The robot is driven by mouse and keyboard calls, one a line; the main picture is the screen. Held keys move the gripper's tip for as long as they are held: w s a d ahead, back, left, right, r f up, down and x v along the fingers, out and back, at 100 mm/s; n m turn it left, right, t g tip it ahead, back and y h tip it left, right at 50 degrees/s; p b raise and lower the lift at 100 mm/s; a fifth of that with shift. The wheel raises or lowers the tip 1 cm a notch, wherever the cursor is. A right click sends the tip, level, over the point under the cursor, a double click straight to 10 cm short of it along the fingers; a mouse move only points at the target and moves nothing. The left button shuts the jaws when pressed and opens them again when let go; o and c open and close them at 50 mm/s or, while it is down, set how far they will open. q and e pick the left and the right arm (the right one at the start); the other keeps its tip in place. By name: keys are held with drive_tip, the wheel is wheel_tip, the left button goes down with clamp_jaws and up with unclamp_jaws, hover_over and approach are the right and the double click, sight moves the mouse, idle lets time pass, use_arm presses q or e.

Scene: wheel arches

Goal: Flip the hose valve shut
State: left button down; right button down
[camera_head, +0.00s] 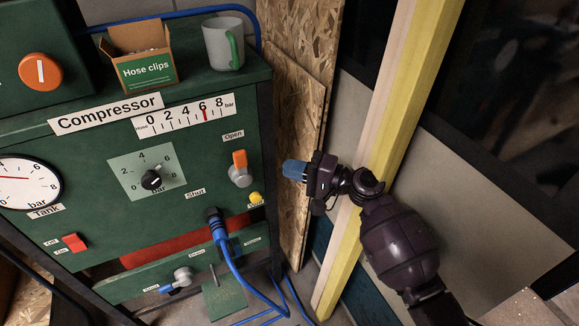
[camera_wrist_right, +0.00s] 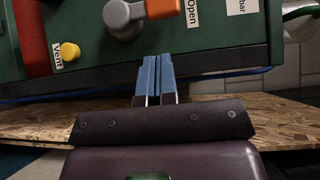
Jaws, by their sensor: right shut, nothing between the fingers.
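The hose valve (camera_head: 240,175) is on the green compressor panel, a grey round body with an orange lever. Its lever points up toward the "Open" label (camera_head: 233,135); the "Shut" label (camera_head: 195,194) is to its lower left. In the right wrist view the valve (camera_wrist_right: 124,20) is just beyond the fingertips, its lever toward "Open". My right gripper (camera_head: 287,168) is to the right of the valve, apart from it. Its blue fingers (camera_wrist_right: 157,62) are shut together and empty. My left gripper is not in view.
A yellow vent button (camera_head: 256,198) is below the valve. A blue hose (camera_head: 229,262) hangs from the lower panel. A grey mug (camera_head: 223,45) and hose clips box (camera_head: 143,55) stand on top. A yellow post (camera_head: 385,150) stands close by my right arm.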

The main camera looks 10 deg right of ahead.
sight(247, 158)
drive_tip(key=shift+b+x, duration=0.3)
drive_tip(key=shift+x, duration=3.6)
drive_tip(key=shift+a+r, duration=0.1)
drive_tip(key=shift+s+a+r+n+p, duration=0.1)
drive_tip(key=shift+a+r+n+p, duration=0.05)
drive_tip(key=shift+n+p, duration=0.2)
